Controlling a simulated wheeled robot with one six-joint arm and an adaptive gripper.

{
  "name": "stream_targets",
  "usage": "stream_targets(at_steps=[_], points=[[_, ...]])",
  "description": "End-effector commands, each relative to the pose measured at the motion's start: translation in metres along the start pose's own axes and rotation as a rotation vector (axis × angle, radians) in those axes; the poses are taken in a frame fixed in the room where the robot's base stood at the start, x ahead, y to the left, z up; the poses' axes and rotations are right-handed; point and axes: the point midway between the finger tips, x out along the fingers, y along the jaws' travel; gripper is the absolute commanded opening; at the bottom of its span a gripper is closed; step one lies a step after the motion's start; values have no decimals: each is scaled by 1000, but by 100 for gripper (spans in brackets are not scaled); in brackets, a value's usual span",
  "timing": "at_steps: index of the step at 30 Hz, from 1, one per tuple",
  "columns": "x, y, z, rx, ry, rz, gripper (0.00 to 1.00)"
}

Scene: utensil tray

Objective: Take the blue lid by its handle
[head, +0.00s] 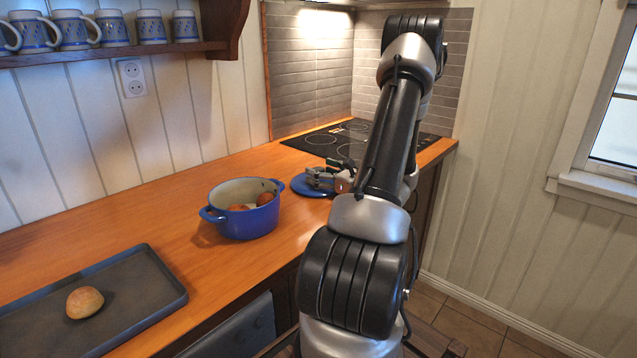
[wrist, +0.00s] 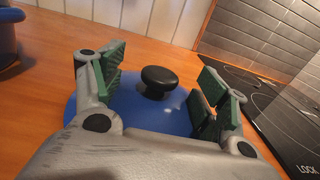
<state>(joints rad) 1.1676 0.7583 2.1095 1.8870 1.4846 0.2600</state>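The blue lid (head: 308,187) lies flat on the wooden counter, to the right of the blue pot, partly hidden by my gripper in the head view. In the wrist view the lid (wrist: 150,112) is below my gripper, with its black knob handle (wrist: 158,81) standing up from its middle. My gripper (wrist: 163,86) is open, one green-padded finger on each side of the knob, with a gap on both sides. It also shows in the head view, low over the lid (head: 323,177). Nothing is held.
The blue pot (head: 247,222) holds reddish round food. A dark tray (head: 140,310) with a bread roll (head: 85,302) lies at the left. The black cooktop (head: 335,140) is behind the lid. Bare counter (head: 180,215) lies between the tray and the pot.

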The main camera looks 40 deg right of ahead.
Motion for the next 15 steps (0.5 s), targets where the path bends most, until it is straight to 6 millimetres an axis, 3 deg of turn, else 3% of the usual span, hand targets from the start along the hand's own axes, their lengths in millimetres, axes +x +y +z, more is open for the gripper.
stream_targets(at_steps=[2,10,15], points=[[0,0,0,0,1,0,51],[0,1,-3,3,8,0,2],[-1,2,-4,5,10,1,0]])
